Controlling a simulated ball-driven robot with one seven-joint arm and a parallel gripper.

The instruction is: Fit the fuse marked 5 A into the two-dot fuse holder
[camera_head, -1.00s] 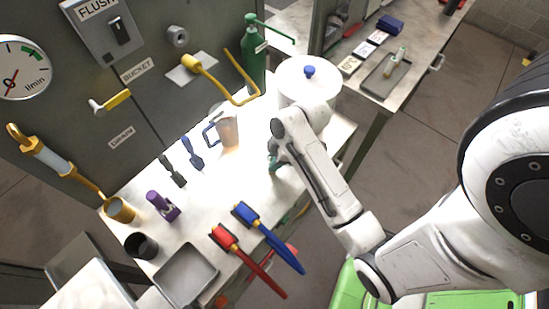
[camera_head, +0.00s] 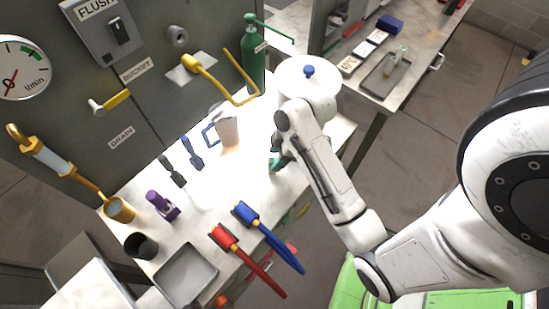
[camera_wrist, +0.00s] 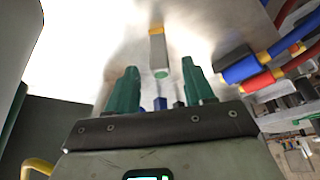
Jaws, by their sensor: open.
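My gripper (camera_wrist: 158,88) has green fingers standing apart in the wrist view. A small grey piece with a yellow end and a greenish near end (camera_wrist: 158,54) shows beyond and between the fingertips. It looks like a fuse, but no marking can be read, and I cannot tell whether a finger touches it. In the head view my gripper (camera_head: 275,162) is low over the bright bench top, mostly hidden by my arm. I cannot make out the two-dot fuse holder in either view.
A jug (camera_head: 226,128), dark tools (camera_head: 173,172), a purple piece (camera_head: 161,205) and a grey tray (camera_head: 186,274) stand left of my arm. Another bench (camera_head: 423,62) is at the back.

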